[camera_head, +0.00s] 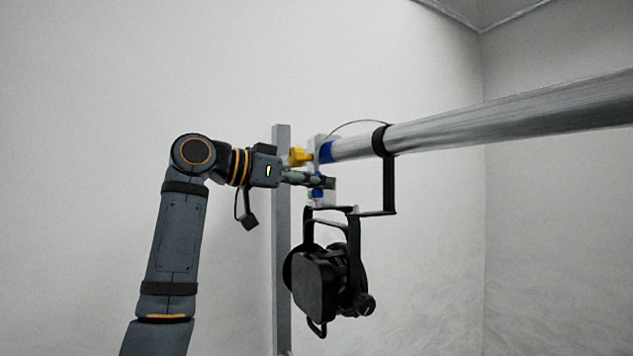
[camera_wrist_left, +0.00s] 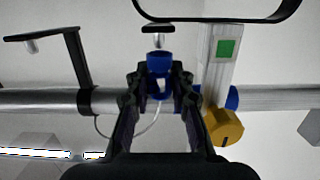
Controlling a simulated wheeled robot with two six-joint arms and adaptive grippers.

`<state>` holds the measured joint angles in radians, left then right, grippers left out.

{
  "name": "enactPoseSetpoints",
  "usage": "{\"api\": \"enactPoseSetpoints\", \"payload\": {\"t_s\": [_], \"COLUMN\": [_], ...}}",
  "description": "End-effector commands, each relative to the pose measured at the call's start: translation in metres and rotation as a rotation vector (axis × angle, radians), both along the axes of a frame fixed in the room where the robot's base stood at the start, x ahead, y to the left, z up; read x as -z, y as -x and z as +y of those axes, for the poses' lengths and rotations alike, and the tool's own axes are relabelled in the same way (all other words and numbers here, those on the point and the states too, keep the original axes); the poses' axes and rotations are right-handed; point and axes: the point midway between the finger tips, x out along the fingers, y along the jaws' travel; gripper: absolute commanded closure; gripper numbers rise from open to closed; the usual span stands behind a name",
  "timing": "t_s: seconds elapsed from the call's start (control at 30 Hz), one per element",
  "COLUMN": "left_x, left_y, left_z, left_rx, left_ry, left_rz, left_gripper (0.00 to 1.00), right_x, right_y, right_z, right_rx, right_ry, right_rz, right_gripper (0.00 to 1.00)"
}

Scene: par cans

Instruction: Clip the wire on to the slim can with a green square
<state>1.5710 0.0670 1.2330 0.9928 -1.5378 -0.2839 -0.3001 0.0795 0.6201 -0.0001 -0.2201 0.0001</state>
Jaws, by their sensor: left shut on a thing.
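My left gripper (camera_head: 325,181) reaches in from the left below the pipe's end. In the left wrist view its fingers (camera_wrist_left: 159,80) are shut on a small blue piece (camera_wrist_left: 158,63) that appears to be the wire's end. The thin wire (camera_wrist_left: 150,127) curves from the fingers towards the black collar on the pipe; in the head view it arcs above the pipe (camera_head: 352,122). A pale upright plate with a green square (camera_wrist_left: 226,50) stands beside the fingers, to their right in the wrist view. The black can (camera_head: 315,285) hangs below the gripper. My right gripper is out of view.
A silver pipe (camera_head: 510,113) runs to the right, with a black bracket (camera_head: 390,185) hanging from it. A yellow knob (camera_head: 299,156) sits by the pipe's end and shows in the wrist view (camera_wrist_left: 223,127). A grey post (camera_head: 282,245) stands behind. Free space lies below the pipe at right.

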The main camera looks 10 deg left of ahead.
Motion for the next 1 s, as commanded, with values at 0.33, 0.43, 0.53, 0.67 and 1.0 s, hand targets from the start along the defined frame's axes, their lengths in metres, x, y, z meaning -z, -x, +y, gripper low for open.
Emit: {"api": "enactPoseSetpoints", "payload": {"t_s": [0.33,0.43,0.53,0.67,1.0], "left_x": [0.0015,0.0034,0.0052,0.0074,0.0092], "left_y": [0.0001,0.0001,0.0003,0.0003,0.0005], "left_z": [0.0002,0.0002,0.0002,0.0002,0.0001], "left_rx": [0.000,0.000,0.000,0.000,0.000], "left_ry": [0.001,0.000,0.000,0.000,0.000], "left_rz": [-0.001,0.000,0.000,-0.001,-0.001], "left_gripper": [1.00,1.00,1.00,1.00,1.00], "right_x": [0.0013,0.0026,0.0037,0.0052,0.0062], "right_y": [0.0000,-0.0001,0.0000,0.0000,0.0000], "right_z": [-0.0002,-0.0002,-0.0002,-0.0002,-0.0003], "right_rx": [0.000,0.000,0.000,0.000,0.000], "right_ry": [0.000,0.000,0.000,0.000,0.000], "right_rz": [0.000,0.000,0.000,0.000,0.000], "right_gripper": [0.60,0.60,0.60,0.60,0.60]}}
